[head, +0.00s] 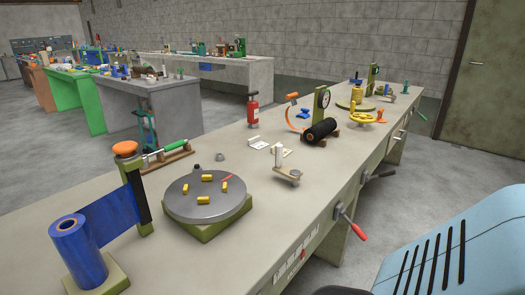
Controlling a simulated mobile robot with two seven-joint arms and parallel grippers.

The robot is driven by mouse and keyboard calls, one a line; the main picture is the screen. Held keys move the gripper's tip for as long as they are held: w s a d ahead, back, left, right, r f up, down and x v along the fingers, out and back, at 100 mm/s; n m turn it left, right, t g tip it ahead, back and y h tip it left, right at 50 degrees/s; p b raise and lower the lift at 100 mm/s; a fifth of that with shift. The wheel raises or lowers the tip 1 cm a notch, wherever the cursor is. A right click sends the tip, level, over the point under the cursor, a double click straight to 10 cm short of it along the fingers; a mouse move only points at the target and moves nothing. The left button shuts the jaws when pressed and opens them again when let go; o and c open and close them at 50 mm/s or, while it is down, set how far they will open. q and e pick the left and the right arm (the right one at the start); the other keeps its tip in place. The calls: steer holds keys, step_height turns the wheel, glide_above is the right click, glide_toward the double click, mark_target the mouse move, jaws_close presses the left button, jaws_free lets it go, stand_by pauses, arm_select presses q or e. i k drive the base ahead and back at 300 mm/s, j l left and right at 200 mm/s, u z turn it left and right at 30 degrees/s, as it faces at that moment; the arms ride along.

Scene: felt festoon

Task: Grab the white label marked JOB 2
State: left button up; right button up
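Small white pieces that look like labels lie on the long workbench (240,150). Neither of my grippers is in view.
A grey turntable (208,207) with several yellow pieces and a blue film roll (78,255) stand at the near left. A red fire extinguisher (253,110), black spool (320,130) and yellow handwheel (362,117) stand farther back. A light-blue slotted panel (475,225) fills the lower right.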

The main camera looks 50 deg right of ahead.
mark_target(255, 143)
steer(key=l+z, duration=0.2)
steer(key=l, duration=0.2)
steer(key=i+l+z, duration=0.2)
steer(key=l, duration=0.25)
steer(key=l+z, duration=0.25)
steer(key=l, duration=0.15)
steer(key=i+l+z, duration=0.2)
steer(key=l, duration=0.2)
steer(key=i+l+z, duration=0.2)
steer(key=l, duration=0.15)
steer(key=k, duration=0.1)
